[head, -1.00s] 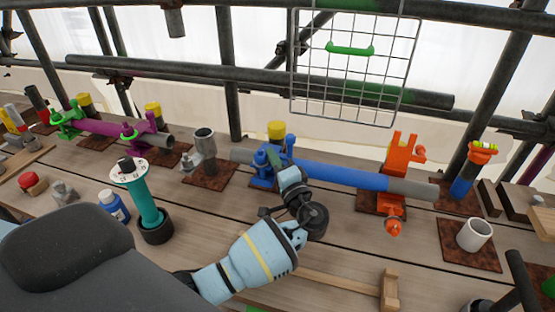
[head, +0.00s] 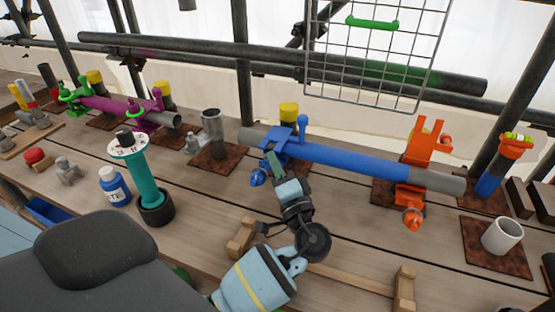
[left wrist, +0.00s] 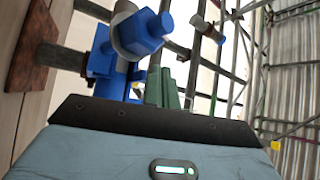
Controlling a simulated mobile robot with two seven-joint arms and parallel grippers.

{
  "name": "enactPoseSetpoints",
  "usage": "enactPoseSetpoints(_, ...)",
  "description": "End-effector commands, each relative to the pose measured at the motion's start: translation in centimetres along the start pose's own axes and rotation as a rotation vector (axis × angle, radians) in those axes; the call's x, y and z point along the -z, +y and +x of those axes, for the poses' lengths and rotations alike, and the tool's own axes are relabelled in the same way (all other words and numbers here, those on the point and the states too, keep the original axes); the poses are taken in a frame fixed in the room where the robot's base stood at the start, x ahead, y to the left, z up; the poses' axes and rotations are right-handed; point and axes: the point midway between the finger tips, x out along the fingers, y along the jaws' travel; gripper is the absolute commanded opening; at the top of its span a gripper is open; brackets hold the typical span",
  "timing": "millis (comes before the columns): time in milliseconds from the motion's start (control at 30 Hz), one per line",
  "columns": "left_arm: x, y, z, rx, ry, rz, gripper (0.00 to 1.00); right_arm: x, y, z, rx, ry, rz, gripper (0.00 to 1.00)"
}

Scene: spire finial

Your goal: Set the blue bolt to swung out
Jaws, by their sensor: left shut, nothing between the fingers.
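The blue coupler (head: 284,143) sits around the grey end of the blue tube (head: 350,165), and its top flap lies over the tube. The blue bolt (head: 258,178) sticks out low on the coupler's near side, tilted toward me. In the left wrist view the bolt's blue nut (left wrist: 150,30) is large and close, just above the fingers. My left gripper (head: 272,160) is shut and empty, with its greenish fingertips just right of the bolt and close to the coupler. I cannot tell if they touch it. My right gripper is not in view.
An orange coupler (head: 423,160) with its flap up stands to the right, beside a white cup (head: 502,236). A grey post (head: 212,132) stands left of the blue coupler. A teal cylinder (head: 143,180) and a blue bottle (head: 114,186) stand farther left. A wire mesh panel (head: 370,60) hangs behind.

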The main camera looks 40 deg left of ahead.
Motion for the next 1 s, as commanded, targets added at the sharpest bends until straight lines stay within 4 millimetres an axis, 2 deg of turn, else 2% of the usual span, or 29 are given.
enactPoseSetpoints(767,-0.3,0.2,-0.5,-0.001,0.0,0.0,0.0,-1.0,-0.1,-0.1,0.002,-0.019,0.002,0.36)
enactPoseSetpoints(867,-0.3,0.4,-1.2,-0.003,0.001,0.001,0.0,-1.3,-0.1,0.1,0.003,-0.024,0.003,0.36)
enactPoseSetpoints(1000,-0.4,0.5,-3.3,-0.006,-0.001,-0.001,0.0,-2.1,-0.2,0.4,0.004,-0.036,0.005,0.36)
